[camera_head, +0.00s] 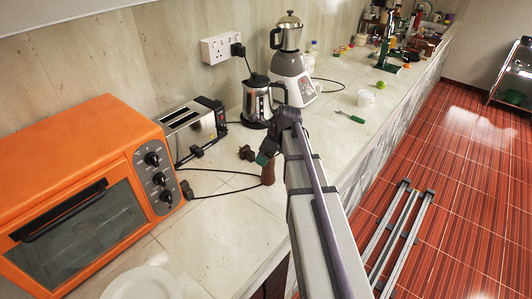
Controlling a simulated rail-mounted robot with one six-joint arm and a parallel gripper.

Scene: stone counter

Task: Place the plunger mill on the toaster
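The toaster (193,131) is silver and black, with slots on top. It stands on the counter between the orange oven and the kettle. A small brown, wood-like object (268,174), which may be the plunger mill, shows just below the end of my arm, its upper part hidden. My gripper (258,157) is dark and points down at the counter, right of the toaster and at the brown object's upper end. Its fingers are too small and overlapped to show whether they are open or shut on it.
An orange toaster oven (85,185) fills the left. A steel kettle (258,99) and a grey appliance with a metal pot (289,65) stand behind my gripper. A black cord (215,193) lies on the counter. A white plate (143,284) is in front. Counter before the toaster is mostly clear.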

